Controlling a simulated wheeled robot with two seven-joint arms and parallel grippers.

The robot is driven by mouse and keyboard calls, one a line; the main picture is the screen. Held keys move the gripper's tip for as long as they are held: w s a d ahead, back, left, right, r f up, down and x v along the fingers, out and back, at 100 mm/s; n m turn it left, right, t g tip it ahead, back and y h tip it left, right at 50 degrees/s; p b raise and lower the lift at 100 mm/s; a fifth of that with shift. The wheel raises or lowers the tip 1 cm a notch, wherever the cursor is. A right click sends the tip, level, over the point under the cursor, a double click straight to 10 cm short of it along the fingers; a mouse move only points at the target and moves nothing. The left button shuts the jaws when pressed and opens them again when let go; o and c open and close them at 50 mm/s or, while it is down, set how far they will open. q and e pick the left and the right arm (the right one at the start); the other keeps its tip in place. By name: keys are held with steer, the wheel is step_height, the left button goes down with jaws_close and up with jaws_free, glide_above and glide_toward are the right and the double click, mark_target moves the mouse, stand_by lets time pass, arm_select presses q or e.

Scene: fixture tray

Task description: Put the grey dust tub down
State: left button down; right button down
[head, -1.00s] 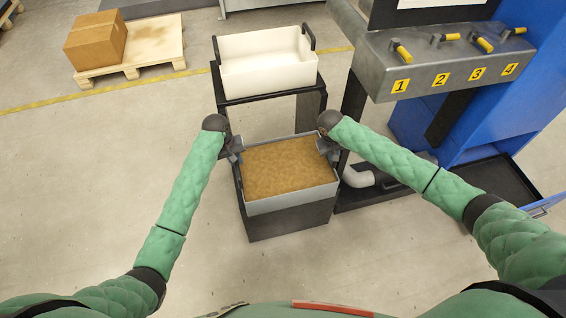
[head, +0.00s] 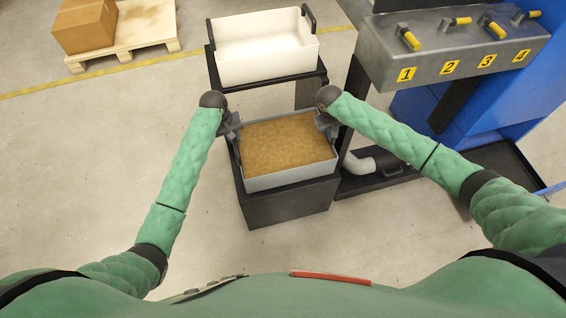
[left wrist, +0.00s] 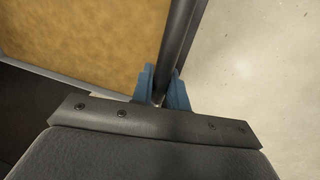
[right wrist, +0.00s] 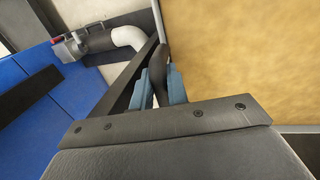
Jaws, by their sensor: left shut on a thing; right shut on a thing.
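The grey dust tub (head: 292,179) is an open box full of brown dust (head: 285,145). It is level on or just over a low black stand (head: 290,206); I cannot tell whether its base touches. My left gripper (head: 233,130) is shut on the tub's left dark handle, which shows between the blue fingers in the left wrist view (left wrist: 161,92). My right gripper (head: 327,124) is shut on the right dark handle, also seen in the right wrist view (right wrist: 162,88). The tub's underside is hidden.
A white tub (head: 265,62) with dark handles stands on a higher black rack (head: 270,93) behind. A grey valve panel (head: 455,50) with yellow levers is at the right. A pale pipe (head: 358,164) lies close right of the stand. The floor at left is clear.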

steer(key=shift+w, duration=0.1)
